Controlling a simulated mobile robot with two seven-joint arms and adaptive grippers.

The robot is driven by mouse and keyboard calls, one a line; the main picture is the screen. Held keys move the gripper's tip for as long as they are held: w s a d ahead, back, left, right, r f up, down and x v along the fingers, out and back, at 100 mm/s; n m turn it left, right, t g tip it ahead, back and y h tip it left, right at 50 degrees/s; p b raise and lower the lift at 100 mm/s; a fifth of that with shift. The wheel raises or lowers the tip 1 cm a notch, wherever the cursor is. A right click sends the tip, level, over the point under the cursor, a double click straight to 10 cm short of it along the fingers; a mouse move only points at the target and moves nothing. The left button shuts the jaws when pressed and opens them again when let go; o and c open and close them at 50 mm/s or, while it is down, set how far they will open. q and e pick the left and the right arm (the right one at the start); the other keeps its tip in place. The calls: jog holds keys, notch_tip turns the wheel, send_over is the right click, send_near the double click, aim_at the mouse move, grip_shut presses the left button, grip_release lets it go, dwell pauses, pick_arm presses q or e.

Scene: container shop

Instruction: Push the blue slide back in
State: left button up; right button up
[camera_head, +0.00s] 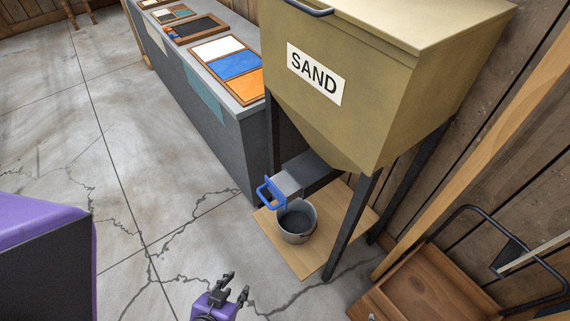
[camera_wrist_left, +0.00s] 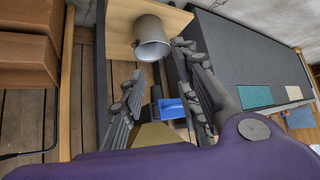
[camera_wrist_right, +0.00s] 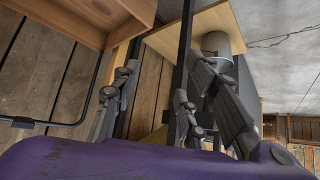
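The slide's blue handle (camera_head: 271,192) sticks out at the front of a grey slide plate (camera_head: 289,183) under the tan SAND hopper (camera_head: 390,70). The slide stands out past the chute, over the rear of a grey bucket (camera_head: 297,222). The bucket's inside looks dark. My left gripper (camera_head: 235,287) is open and empty, in front of the bucket and apart from the handle. In the left wrist view the blue handle (camera_wrist_left: 172,107) shows between its spread fingers. My right gripper is outside the head view; in the right wrist view its fingers (camera_wrist_right: 155,100) are apart and empty.
The bucket stands on a wooden board (camera_head: 310,259) between the hopper's dark legs (camera_head: 350,225). A grey counter (camera_head: 225,125) with coloured trays runs behind at the left. A wooden cart (camera_head: 430,285) with a black handle stands at the right. The cracked floor in front is clear.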

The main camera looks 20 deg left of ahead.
jog(key=s+f+g+b, duration=0.2)
jog(key=s+f+b, duration=0.6)
jog(key=f+b, duration=0.45)
pick_arm(q)
jog(key=m+t+h, duration=0.4)
jog(key=m+h, duration=0.5)
jog(key=m, duration=1.6)
send_near(265, 199)
jog(key=w, duration=0.2)
jog(key=x, duration=0.5)
jog(key=s+f+p+x, duration=0.1)
jog(key=x, duration=0.2)
jog(key=shift+w+d, duration=0.25)
jog(key=shift+d, duration=0.3)
jog(key=c, duration=0.6)
grip_shut()
jog(key=shift+f, duration=0.1)
pick_arm(e)
jog(key=shift+t, duration=0.4)
jog(key=w, duration=0.4)
jog(key=shift+w+d+r, duration=0.2)
jog(key=shift+d+r, duration=0.2)
